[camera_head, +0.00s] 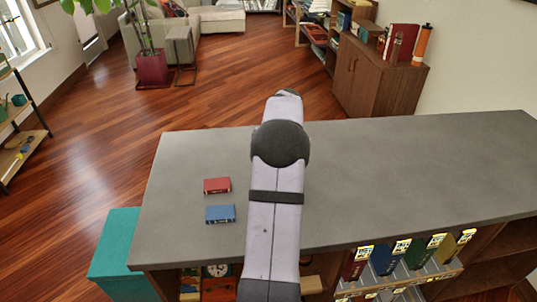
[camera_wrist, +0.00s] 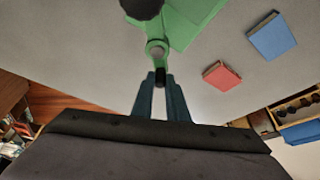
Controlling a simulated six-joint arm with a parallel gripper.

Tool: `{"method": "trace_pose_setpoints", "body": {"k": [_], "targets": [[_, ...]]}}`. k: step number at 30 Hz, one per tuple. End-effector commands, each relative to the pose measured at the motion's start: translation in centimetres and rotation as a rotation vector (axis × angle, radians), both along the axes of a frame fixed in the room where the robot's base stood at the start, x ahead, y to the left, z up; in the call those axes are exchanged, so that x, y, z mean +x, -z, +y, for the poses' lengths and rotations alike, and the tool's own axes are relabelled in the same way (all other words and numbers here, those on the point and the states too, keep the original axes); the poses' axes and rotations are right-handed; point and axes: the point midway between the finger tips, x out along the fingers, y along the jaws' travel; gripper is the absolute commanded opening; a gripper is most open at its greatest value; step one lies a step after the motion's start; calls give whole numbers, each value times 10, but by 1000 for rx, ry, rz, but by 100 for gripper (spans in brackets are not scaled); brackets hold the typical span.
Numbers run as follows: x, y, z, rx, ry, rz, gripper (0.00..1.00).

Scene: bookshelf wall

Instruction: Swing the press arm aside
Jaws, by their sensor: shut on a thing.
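The green press (camera_wrist: 184,22) shows at the top of the wrist view, with a dark round knob (camera_wrist: 142,6) beside it. The press arm (camera_wrist: 157,48) is a slim green part with a ringed end and a dark tip, pointing toward my gripper. My gripper (camera_wrist: 160,75) is shut on the dark tip of the press arm, one finger on each side. The far part of the press is cut off by the frame. In the head view my own arm hides the press and the gripper.
A red book (camera_head: 217,185) and a blue book (camera_head: 220,214) lie on the grey counter (camera_head: 400,170), left of my arm. Binders (camera_head: 388,258) stand in the shelf below its front edge. The counter's right side is clear.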

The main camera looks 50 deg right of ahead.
Motion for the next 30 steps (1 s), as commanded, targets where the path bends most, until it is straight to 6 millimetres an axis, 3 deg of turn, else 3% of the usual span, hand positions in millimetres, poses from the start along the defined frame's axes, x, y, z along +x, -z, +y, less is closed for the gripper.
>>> {"method": "trace_pose_setpoints", "body": {"k": [21,30], "targets": [[-7,-2,20,0,-672,-1,0],[-11,-2,24,-1,-877,-1,0]]}}
